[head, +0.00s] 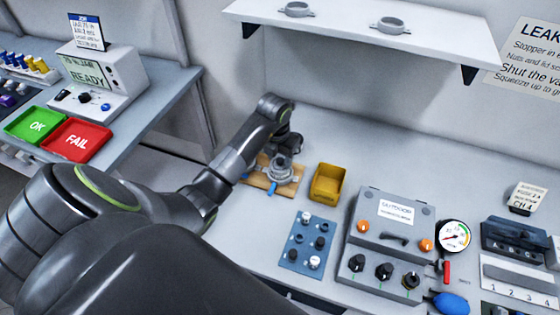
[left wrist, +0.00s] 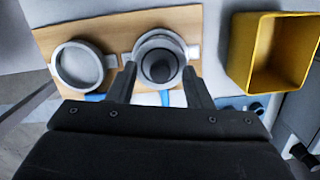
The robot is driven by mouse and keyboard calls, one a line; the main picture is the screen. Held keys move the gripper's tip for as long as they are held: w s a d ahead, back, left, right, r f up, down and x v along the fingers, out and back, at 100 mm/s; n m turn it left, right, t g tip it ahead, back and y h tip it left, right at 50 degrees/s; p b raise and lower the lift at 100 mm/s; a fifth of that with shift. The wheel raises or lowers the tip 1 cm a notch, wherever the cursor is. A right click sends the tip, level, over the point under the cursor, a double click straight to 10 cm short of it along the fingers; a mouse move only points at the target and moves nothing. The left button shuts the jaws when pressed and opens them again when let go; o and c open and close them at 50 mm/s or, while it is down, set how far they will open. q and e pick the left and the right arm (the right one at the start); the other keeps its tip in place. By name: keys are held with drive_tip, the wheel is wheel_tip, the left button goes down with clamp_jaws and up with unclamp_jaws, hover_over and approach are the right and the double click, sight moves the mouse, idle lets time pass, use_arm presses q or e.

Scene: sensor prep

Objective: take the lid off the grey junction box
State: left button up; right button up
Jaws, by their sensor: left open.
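The grey junction box (head: 372,262) stands on the bench at the right of centre in the head view. Its lid (head: 370,224) is on top, with a white label, a dark handle (head: 394,239), an orange knob (head: 364,227) at the left and another (head: 426,245) at the right. Dark fittings line its front. My left gripper (head: 281,158) is away from the box, at the wooden board. In the left wrist view my open left gripper (left wrist: 160,78) has its fingers on either side of a round grey fitting with a dark centre (left wrist: 160,66); contact is unclear. My right gripper is not in view.
A grey ring (left wrist: 80,68) sits on the wooden board (left wrist: 112,32). A yellow bin (head: 327,183) and a blue plate of fittings (head: 293,258) lie between board and box. A gauge (head: 454,236) and blue bulb (head: 452,303) are right of it. A shelf (head: 350,38) hangs above.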

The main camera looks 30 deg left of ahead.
use_arm(q)
drive_tip(key=shift+f, duration=0.35)
drive_tip(key=shift+c, duration=0.5)
clamp_jaws()
